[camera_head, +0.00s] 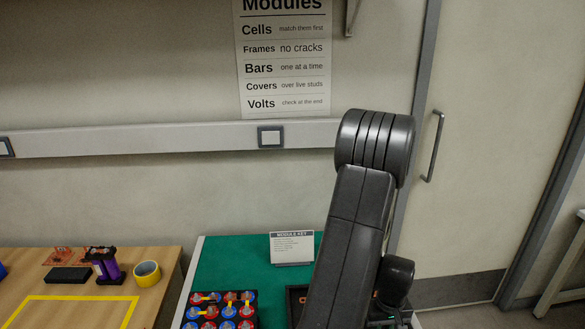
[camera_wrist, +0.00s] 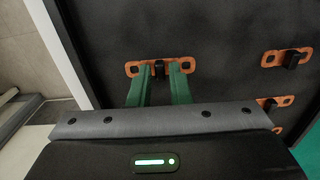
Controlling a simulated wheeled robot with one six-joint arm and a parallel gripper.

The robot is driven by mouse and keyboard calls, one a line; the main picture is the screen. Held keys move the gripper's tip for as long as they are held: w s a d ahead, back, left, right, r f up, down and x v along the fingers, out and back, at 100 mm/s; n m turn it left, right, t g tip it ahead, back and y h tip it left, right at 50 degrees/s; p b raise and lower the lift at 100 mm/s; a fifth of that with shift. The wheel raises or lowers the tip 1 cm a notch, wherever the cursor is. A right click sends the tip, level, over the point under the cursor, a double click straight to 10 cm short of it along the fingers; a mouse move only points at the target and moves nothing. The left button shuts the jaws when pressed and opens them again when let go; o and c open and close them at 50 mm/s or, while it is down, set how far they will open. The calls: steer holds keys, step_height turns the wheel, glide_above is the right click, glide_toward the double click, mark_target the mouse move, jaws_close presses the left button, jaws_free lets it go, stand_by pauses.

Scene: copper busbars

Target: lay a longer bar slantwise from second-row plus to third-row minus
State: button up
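In the wrist view, my gripper (camera_wrist: 160,69) has two green fingers, apart, pointing at a copper bar (camera_wrist: 187,66) in a dark tray (camera_wrist: 225,25). The bar's black grip (camera_wrist: 158,70) shows between the fingertips, with a small gap seeming to remain at each side. I cannot tell how deep the fingers reach. Other copper bars with black grips lie to the right, one upper (camera_wrist: 288,58) and one lower (camera_wrist: 270,103). In the head view, the module of red and blue cells (camera_head: 218,312) is cut off below; its rows are only partly seen. My arm hides the gripper there.
A green-topped table (camera_head: 230,262) carries the module, a key card (camera_head: 292,248) and the dark tray, mostly behind my arm. A wooden table (camera_head: 100,262) at left holds yellow tape (camera_head: 147,273), a purple-and-black item (camera_head: 104,265) and a black block (camera_head: 68,275).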

steer(key=shift+c, duration=0.3)
jaws_close()
steer(key=shift+r+p, duration=1.35)
steer(key=shift+r, duration=0.75)
